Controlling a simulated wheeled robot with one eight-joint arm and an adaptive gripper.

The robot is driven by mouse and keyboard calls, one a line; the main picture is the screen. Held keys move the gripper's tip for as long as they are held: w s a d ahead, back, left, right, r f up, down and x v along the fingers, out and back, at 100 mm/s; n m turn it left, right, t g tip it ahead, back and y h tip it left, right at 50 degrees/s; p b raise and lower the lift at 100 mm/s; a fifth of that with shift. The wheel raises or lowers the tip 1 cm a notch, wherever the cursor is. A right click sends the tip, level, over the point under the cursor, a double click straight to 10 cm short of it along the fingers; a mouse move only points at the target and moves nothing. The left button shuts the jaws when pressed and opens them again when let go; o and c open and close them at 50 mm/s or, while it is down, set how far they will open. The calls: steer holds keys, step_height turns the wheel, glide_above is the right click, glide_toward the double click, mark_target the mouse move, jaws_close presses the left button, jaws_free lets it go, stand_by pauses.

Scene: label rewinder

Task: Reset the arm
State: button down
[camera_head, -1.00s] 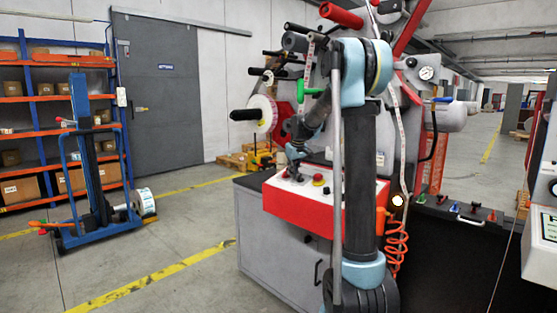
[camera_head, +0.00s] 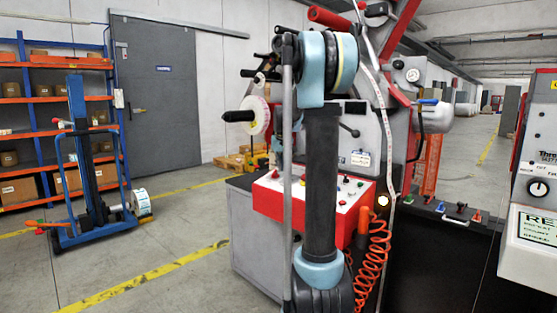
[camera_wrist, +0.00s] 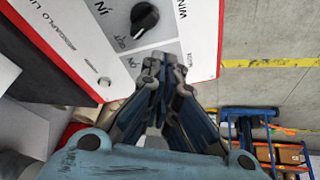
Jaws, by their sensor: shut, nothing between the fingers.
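My gripper (camera_wrist: 166,88) shows in the wrist view with its dark fingers drawn together and nothing between them. Its fingertips appear in front of a white control panel (camera_wrist: 115,40) with a red edge and a black knob (camera_wrist: 144,18). I cannot tell the gap between them. In the head view my arm stands upright in front of the label rewinder (camera_head: 375,135), and the gripper itself is hidden there. The rewinder's red-sided control box (camera_head: 278,203) with small buttons is partly covered by my arm.
A coiled red hose (camera_head: 372,262) hangs right of my arm. A white device (camera_head: 530,240) is at the right edge. Open floor (camera_head: 170,245) lies left of the cabinet.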

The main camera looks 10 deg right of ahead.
steer(key=v, duration=0.4)
steer(key=s+a+f+g, duration=0.1)
steer(key=s+f, duration=0.2)
steer(key=s, duration=0.9)
steer(key=s+a+f, duration=0.1)
steer(key=s+f, duration=0.2)
steer(key=s, duration=1)
steer(key=s+f+m+g, duration=0.1)
steer(key=s+f, duration=0.7)
steer(key=s, duration=0.2)
steer(key=s+a+f, duration=0.1)
steer(key=s+f, duration=0.7)
steer(key=s, duration=0.3)
steer(key=shift+f+m+g, duration=0.15)
steer(key=shift+m+g, duration=0.25)
steer(key=shift+s, duration=0.1)
